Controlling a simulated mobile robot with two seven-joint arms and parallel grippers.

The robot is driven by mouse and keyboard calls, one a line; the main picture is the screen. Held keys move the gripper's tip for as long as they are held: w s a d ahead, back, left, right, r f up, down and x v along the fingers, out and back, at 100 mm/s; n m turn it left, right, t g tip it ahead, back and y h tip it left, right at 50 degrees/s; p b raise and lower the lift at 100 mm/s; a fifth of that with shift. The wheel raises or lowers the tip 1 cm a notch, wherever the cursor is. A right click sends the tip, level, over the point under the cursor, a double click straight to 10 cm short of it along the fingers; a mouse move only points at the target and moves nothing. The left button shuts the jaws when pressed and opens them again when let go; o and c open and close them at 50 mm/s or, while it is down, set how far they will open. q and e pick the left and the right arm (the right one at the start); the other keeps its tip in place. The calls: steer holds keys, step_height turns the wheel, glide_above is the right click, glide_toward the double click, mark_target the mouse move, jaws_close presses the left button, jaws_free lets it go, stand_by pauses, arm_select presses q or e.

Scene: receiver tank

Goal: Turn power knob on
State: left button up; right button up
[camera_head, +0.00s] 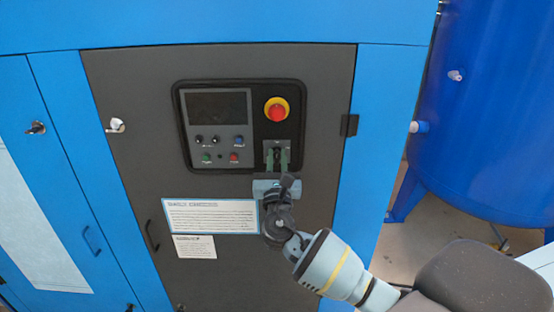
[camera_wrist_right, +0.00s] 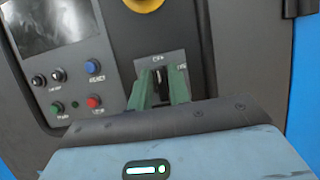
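The power knob (camera_wrist_right: 161,80) is a small dark knob on a grey plate (camera_wrist_right: 178,62), below the red emergency button, on the black control panel. My right gripper (camera_head: 277,156) is at this plate, reaching up from below. Its two green fingers (camera_wrist_right: 160,88) stand a little apart, one on each side of the knob. I cannot tell whether they touch or press it. The fingers partly hide the knob and its plate, and the lettering around it is too small to read surely. My left gripper is not in view.
The red emergency button (camera_head: 277,111) on its yellow ring sits just above the knob. A dark screen (camera_head: 216,107) and several small buttons lie to the left. A black hinge (camera_head: 349,125) is at the door's right edge. A blue tank (camera_head: 490,110) stands at right.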

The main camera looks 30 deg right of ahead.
jaws_close()
